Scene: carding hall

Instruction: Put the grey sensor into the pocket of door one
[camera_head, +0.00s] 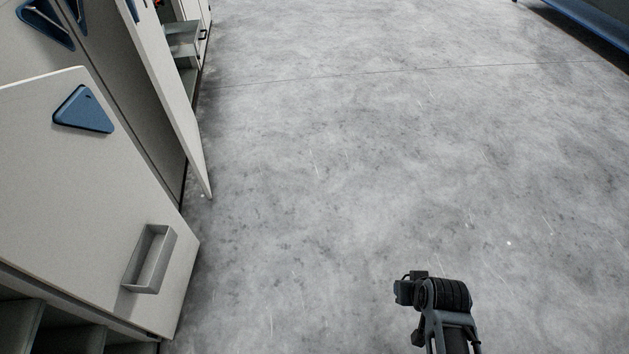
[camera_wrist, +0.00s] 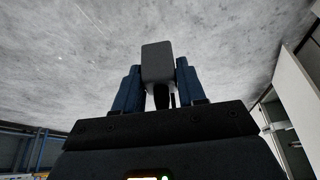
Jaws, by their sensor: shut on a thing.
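The grey sensor (camera_wrist: 158,62) is a rounded grey block in the wrist view. My gripper (camera_wrist: 158,78) is shut on it, with a blue finger on each side, and the block stands out past the fingertips. In the head view a pale door (camera_head: 75,180) at the left carries a blue triangular plate (camera_head: 84,109) and a grey open-topped pocket (camera_head: 150,258) near its lower right corner. The pocket looks empty. No number shows, so I cannot tell whether this is door one. The sensor is not visible in the head view.
Another pale door (camera_head: 172,85) stands open behind, its edge jutting over the floor. Open compartments (camera_head: 70,330) show below the near door. Grey floor (camera_head: 380,170) is clear in the middle. A blue-edged object (camera_head: 585,22) is at the far right.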

